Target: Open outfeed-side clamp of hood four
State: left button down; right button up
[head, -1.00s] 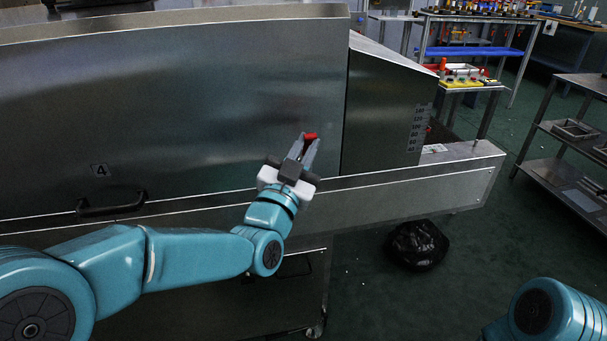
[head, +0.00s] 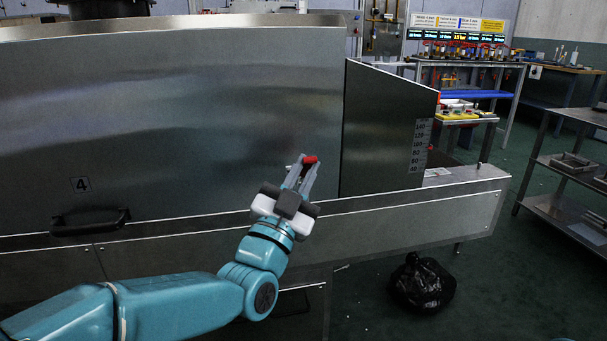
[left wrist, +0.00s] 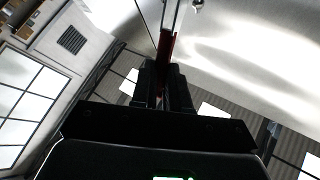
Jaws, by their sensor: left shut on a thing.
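Hood four (head: 180,120) is the large steel hood with the plate marked 4 (head: 80,184) and a black handle (head: 90,220) low on its front. The outfeed-side clamp shows as a red grip (head: 310,160) near the hood's lower right corner. My left gripper (head: 303,172) is shut on this red grip, its grey fingers pointing up. In the left wrist view, the red grip (left wrist: 165,48) stands between the dark fingers, with thin metal rods above it. The clamp's latch is too small or hidden to judge. My right gripper is out of view.
A steel side panel with a height scale (head: 420,146) stands right of the hood. A long steel rail (head: 420,215) runs below. A black bag (head: 421,284) lies on the green floor. A shelf rack (head: 575,165) stands at far right.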

pick_arm(q)
jog(key=c, duration=1.1)
grip_release()
jog(key=shift+s, duration=0.1)
jog(key=v, duration=1.6)
jog(key=shift+b, duration=0.3)
